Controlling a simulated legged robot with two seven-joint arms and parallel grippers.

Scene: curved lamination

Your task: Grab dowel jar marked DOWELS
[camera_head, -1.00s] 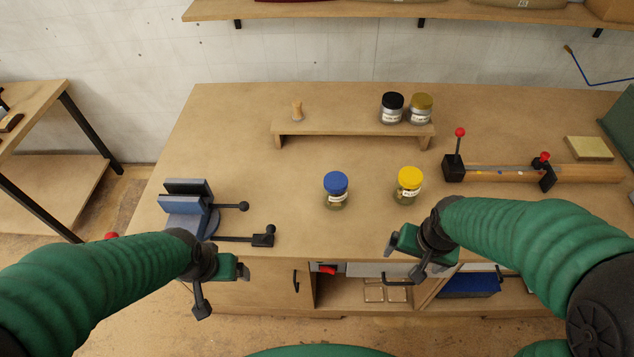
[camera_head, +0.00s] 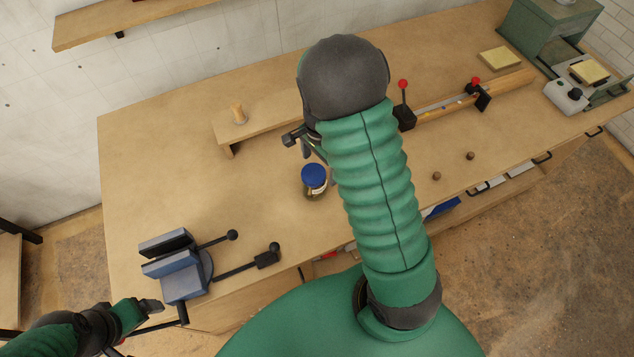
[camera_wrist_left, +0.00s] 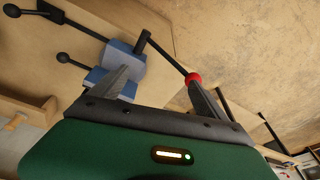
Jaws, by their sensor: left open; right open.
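A jar with a blue lid (camera_head: 314,178) stands upright on the workbench (camera_head: 150,150); its label is too small to read. The jars with yellow, black and gold lids seen earlier are hidden behind my right arm, so I cannot tell which jar says DOWELS. My right gripper (camera_head: 298,142) is open, just above and left of the blue-lidded jar in the picture, partly hidden by its own wrist. My left gripper (camera_head: 150,313) is open and empty at the lower left, by the vise; its fingers also show in the left wrist view (camera_wrist_left: 157,85).
A blue-grey vise (camera_head: 180,265) with black handles stands at the bench's front left. A low riser (camera_head: 222,132) holds a wooden peg (camera_head: 238,113). A clamp rail (camera_head: 450,105) with red knobs lies to the right. Two small brown pegs (camera_head: 437,176) are near the front edge.

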